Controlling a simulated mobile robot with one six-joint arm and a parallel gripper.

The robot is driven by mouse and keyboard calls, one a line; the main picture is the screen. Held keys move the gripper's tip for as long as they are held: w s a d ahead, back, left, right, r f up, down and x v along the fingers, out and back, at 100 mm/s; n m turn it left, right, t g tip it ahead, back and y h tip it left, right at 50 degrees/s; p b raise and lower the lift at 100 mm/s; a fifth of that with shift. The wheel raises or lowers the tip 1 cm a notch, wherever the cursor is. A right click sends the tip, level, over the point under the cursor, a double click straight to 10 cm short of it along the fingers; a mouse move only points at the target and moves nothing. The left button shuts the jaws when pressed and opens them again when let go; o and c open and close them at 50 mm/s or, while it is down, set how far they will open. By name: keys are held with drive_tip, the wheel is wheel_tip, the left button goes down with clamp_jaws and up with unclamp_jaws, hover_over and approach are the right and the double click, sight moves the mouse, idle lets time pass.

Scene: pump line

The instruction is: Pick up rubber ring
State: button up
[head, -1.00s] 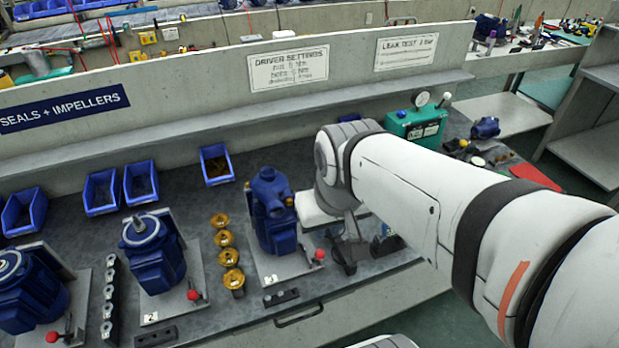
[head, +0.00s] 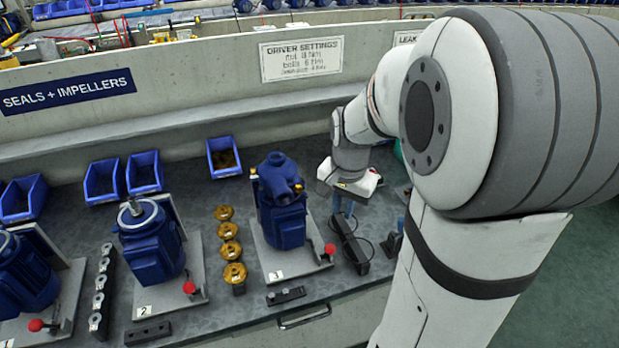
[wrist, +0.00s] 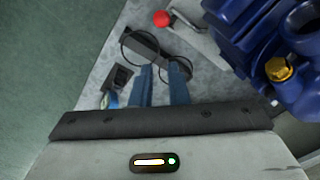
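Two thin black rubber rings show in the wrist view, at a dark bar (wrist: 142,42) on the grey bench. One ring (wrist: 121,48) lies around the bar's far part; the other ring (wrist: 191,70) is nearer my fingertips and partly hidden by them. I cannot tell whether the rings rest on the bar or on pegs. In the head view, my gripper (head: 343,208) points down above the dark bar (head: 350,246), right of the third pump.
A blue pump (head: 280,205) on a plate with a red-knobbed lever (head: 330,249) stands close left of my gripper. Brass impellers (head: 228,250) stand in a row further left. Blue bins (head: 223,158) line the back. A small black holder (wrist: 117,78) sits near the bench edge.

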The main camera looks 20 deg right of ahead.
sight(348, 241)
drive_tip(key=shift+w+d+f+m+g+b, duration=0.15)
drive_tip(key=shift+w+d+f+m+b, duration=0.4)
drive_tip(key=shift+f, duration=2.1)
drive_tip(key=shift+w+d+f+m+g+b, duration=0.1)
drive_tip(key=shift+w+d+f+m+b, duration=0.45)
drive_tip(key=shift+f, duration=2.05)
drive_tip(key=shift+w+d+f+m+g+b, duration=0.2)
drive_tip(key=shift+w+d+f+m, duration=0.65)
drive_tip(key=shift+f, duration=1.8)
drive_tip(key=shift+s+d+f, duration=0.1)
drive_tip(key=shift+s+d, duration=0.05)
drive_tip(key=shift+c, duration=0.3)
clamp_jaws()
